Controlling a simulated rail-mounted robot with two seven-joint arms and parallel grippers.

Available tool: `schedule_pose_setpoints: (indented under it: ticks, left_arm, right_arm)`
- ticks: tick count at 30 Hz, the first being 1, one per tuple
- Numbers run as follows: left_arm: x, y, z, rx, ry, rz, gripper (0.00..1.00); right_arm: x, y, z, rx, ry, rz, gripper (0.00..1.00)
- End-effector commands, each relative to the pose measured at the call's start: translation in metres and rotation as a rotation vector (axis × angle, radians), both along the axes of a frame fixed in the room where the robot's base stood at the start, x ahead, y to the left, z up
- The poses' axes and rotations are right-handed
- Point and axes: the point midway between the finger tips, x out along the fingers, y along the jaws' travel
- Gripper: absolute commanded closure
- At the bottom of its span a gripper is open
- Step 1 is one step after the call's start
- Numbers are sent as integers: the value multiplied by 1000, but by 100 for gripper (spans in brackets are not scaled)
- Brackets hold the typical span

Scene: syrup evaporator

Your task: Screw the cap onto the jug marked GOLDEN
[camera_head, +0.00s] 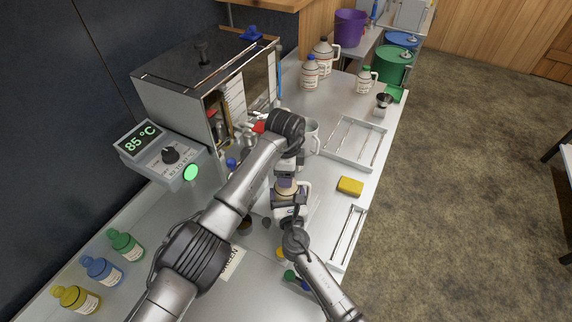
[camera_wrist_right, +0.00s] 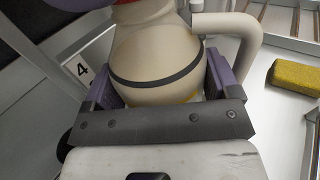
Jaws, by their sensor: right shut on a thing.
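A cream jug with a side handle (camera_head: 287,201) stands on the bench in the head view. In the right wrist view its rounded body (camera_wrist_right: 155,55) has a dark band, with the handle (camera_wrist_right: 243,40) at the right. My right gripper (camera_head: 288,214) is shut on the jug's lower body, its purple pads (camera_wrist_right: 158,88) on both sides. My left gripper (camera_head: 286,181) points down directly over the jug's top and hides it. Whether its fingers hold a cap is hidden. No GOLDEN marking on the jug is readable.
A yellow sponge (camera_head: 350,186) and metal trays (camera_head: 357,165) lie right of the jug. The evaporator (camera_head: 180,90) and its 85 °C panel (camera_head: 145,140) stand left. Several small bottles (camera_head: 102,270) line the near left. Other jugs (camera_head: 311,72) stand at the back.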

Motion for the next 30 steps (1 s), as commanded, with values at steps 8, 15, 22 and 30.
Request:
schedule_pose_setpoints:
  ticks: [8, 15, 22, 30]
  left_arm:
    - [0, 0, -5, 1, 0, -1, 38]
    - [0, 0, -5, 0, 0, -1, 47]
    - [0, 0, -4, 0, 0, -1, 69]
    - [0, 0, -4, 0, 0, 0, 55]
  right_arm:
    - [0, 0, 0, 0, 0, 0, 84]
    - [0, 0, 0, 0, 0, 0, 84]
    - [0, 0, 0, 0, 0, 1, 84]
    - [0, 0, 0, 0, 0, 1, 84]
